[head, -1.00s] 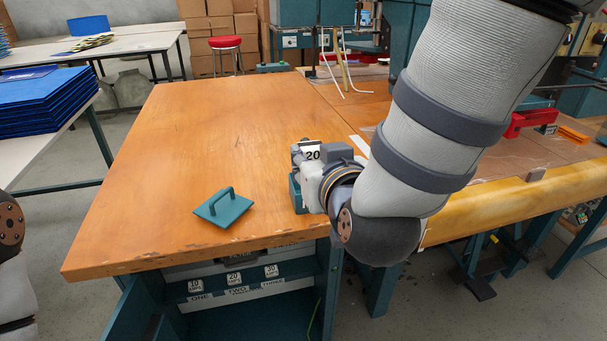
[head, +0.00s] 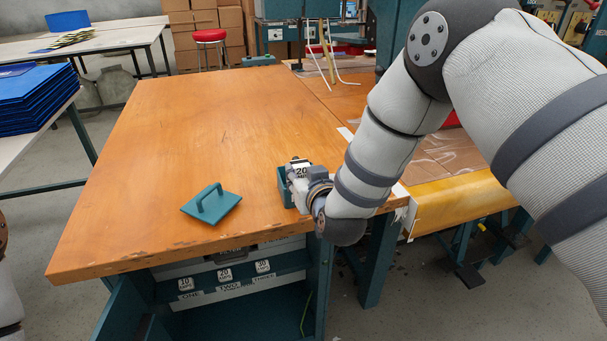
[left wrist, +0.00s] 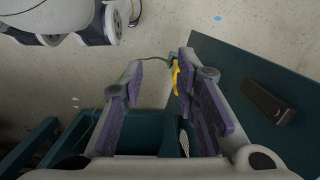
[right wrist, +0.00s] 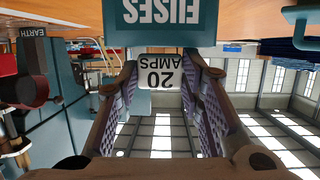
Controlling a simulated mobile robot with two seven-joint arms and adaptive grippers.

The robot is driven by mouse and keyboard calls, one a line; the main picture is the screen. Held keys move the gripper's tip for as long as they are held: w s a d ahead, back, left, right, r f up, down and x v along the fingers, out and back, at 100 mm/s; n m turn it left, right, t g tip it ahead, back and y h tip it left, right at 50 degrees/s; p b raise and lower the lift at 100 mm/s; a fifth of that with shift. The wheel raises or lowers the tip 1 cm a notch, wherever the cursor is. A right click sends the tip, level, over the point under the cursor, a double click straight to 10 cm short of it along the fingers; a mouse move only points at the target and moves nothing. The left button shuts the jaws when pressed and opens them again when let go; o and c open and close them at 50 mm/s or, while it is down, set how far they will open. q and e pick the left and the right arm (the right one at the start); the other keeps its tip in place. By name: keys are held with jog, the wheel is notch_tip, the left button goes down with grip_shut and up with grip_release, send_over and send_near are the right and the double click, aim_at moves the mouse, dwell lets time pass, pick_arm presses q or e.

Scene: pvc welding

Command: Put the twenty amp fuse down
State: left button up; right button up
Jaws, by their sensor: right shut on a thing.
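The twenty amp fuse (right wrist: 160,72), with a white "20 AMPS" label, is between the fingers of my right gripper (right wrist: 158,88) in the right wrist view. In the head view the fuse (head: 301,170) is at the teal fuses box (head: 284,190), near the table's front right corner. The box's "FUSES" lettering (right wrist: 165,12) is just beyond the fuse in the right wrist view. Whether the fuse touches the box's inside is hidden. My left gripper (left wrist: 158,92) is open and empty in its wrist view, over the floor beside teal furniture; the head view does not show it.
A teal lid with a handle (head: 212,204) lies left of the box on the wooden table (head: 190,130). Below the front edge is a teal rack (head: 225,282) labelled 10, 20, 30. The table's middle and back are clear.

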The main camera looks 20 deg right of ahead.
jog(key=shift+s+f, duration=0.1)
jog(key=shift+f, duration=0.55)
jog(key=o, duration=1)
jog(key=shift+f, duration=0.2)
jog(key=shift+s, duration=0.1)
jog(key=r+v, duration=0.2)
jog(key=v, duration=1)
jog(key=s+d+f+g, duration=0.2)
jog(key=s+f+g, duration=0.4)
jog(key=s+f, duration=0.55)
jog(key=s+d+f+g, duration=0.2)
jog(key=s+f+g, duration=0.3)
jog(key=s+f, duration=0.6)
jog(key=s+d+f+g, duration=0.1)
jog(key=s, duration=0.3)
jog(key=s+f+g, duration=0.1)
jog(key=s+g, duration=0.1)
jog(key=s, duration=0.3)
jog(key=s+d+f+g, duration=0.1)
jog(key=s+g, duration=0.1)
jog(key=s, duration=0.2)
jog(key=shift+s+d+f, duration=0.15)
jog(key=shift+d+f, duration=0.15)
